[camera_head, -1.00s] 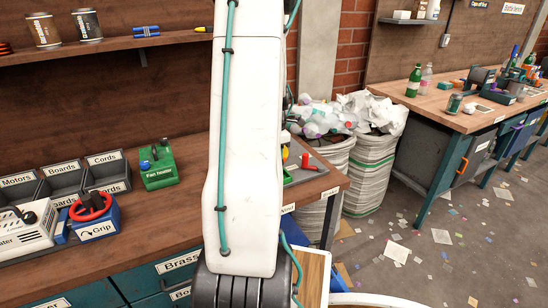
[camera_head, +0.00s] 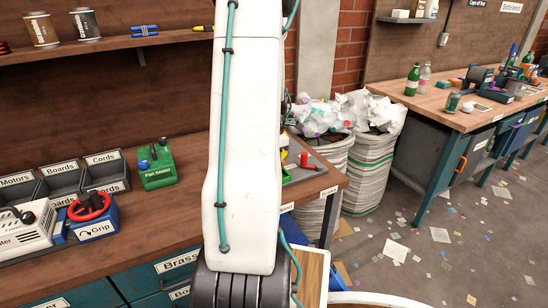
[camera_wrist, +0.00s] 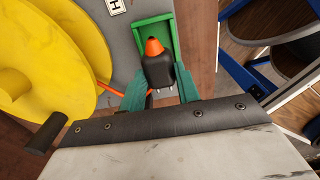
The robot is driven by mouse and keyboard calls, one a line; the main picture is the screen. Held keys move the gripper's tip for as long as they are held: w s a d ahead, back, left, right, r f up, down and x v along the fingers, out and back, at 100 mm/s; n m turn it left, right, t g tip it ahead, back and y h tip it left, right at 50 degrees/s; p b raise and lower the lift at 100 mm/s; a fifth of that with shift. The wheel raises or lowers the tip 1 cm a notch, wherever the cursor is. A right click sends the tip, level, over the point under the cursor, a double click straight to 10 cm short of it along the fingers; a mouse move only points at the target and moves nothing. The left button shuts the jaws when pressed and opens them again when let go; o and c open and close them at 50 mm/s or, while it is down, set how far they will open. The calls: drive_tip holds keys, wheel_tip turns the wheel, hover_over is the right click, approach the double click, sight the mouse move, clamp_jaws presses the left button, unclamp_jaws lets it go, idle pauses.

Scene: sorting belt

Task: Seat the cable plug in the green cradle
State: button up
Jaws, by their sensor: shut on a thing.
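My gripper (camera_wrist: 161,88) is shut on the cable plug (camera_wrist: 158,70), with a teal finger on each side. The plug is black with an orange end pointing up the wrist picture and metal prongs toward the gripper's palm. The green cradle (camera_wrist: 168,32), a raised rectangular frame, lies just beyond the plug on a grey surface. The plug overlaps the cradle's near part in the picture; I cannot tell whether it touches it or is above it. In the head view my arm hides my gripper and the plug.
Large yellow discs (camera_wrist: 45,50) stand close at the left in the wrist view, with an orange cable (camera_wrist: 112,89) beside them. A blue frame (camera_wrist: 235,75) is at the right.

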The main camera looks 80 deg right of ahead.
drive_tip(key=shift+f, duration=2.2)
drive_tip(key=o, duration=1.1)
drive_tip(key=shift+o, duration=0.2)
wheel_tip(320, 180, up, 8)
drive_tip(key=shift+f, duration=0.1)
